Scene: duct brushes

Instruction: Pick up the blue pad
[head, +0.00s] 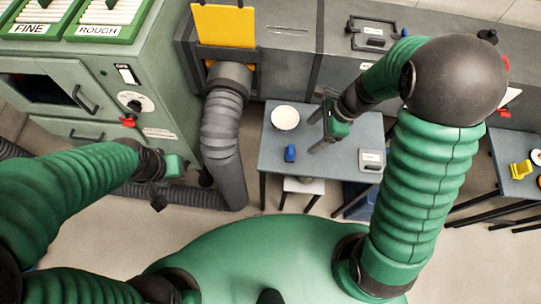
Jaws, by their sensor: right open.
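A small blue pad (290,153) lies on the grey table (268,165), in front of a white round bowl (285,118). My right gripper (316,132) is over the table, to the right of the bowl and up and right of the pad. Its dark fingers are apart and point left, with nothing seen between them. How high it is above the table is hard to tell. My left gripper (160,196) is at the left, in front of the green-grey cabinet and away from the table. Its fingers are too small and dark to read.
A grey corrugated duct (221,130) stands left of the table. A cabinet (130,75) with FINE and ROUGH filters is at upper left. Another table (510,170) with a yellow item is at far right.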

